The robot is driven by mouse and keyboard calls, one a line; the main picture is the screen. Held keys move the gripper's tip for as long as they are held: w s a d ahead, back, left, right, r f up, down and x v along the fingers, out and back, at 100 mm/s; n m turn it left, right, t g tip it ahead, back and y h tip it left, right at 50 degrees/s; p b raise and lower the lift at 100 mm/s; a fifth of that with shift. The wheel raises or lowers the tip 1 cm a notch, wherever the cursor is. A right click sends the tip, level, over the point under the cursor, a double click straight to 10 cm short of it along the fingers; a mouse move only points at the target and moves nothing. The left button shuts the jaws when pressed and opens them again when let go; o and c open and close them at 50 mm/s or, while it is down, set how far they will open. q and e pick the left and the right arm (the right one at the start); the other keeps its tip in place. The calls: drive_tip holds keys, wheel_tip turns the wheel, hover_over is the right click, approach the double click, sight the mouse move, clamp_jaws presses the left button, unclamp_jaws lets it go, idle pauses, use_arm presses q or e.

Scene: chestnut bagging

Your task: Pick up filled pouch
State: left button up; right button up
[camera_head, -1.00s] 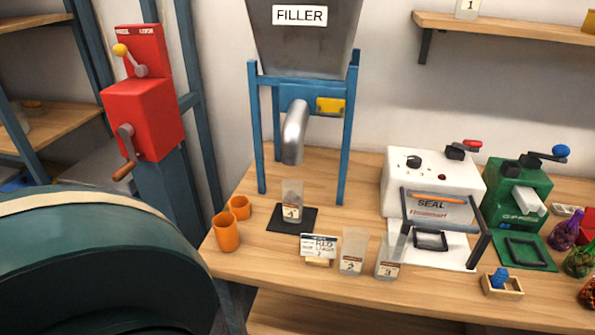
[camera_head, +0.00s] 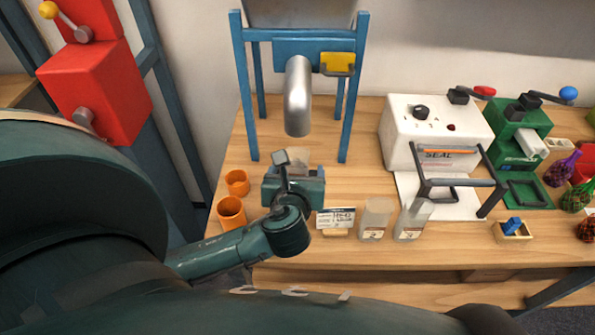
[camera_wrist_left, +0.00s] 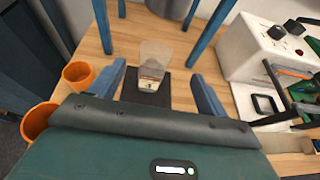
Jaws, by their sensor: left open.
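The pouch (camera_wrist_left: 154,62) stands upright on a dark mat (camera_wrist_left: 146,96) under the filler spout, clear with a label low on its front. I cannot tell its contents. My left gripper (camera_wrist_left: 160,88) is open, with one finger on each side of the view and the pouch beyond and between them, apart from both. In the head view my left gripper (camera_head: 290,165) is over the mat area and hides most of the pouch. My right gripper is not in view.
The filler spout (camera_head: 298,98) hangs above, between blue legs (camera_head: 355,90). Orange cups (camera_head: 232,212) stand left of the gripper. A card (camera_head: 336,217) and two clear pouches (camera_head: 375,218) stand to the right. The white sealer (camera_head: 432,132) is further right.

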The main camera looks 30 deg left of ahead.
sight(297, 153)
use_arm(q)
drive_tip(key=x, duration=0.4)
drive_tip(key=shift+w+f, duration=0.15)
drive_tip(key=shift+w, duration=0.05)
drive_tip(key=shift+s+a+x, duration=0.1)
drive_tip(key=shift+a+x, duration=0.05)
drive_tip(key=shift+x, duration=1.3)
drive_tip(key=shift+s+a+x, duration=0.1)
drive_tip(key=shift+a+x, duration=0.1)
drive_tip(key=shift+x, duration=1.25)
drive_tip(key=shift+c, duration=0.4)
drive_tip(key=c, duration=1.3)
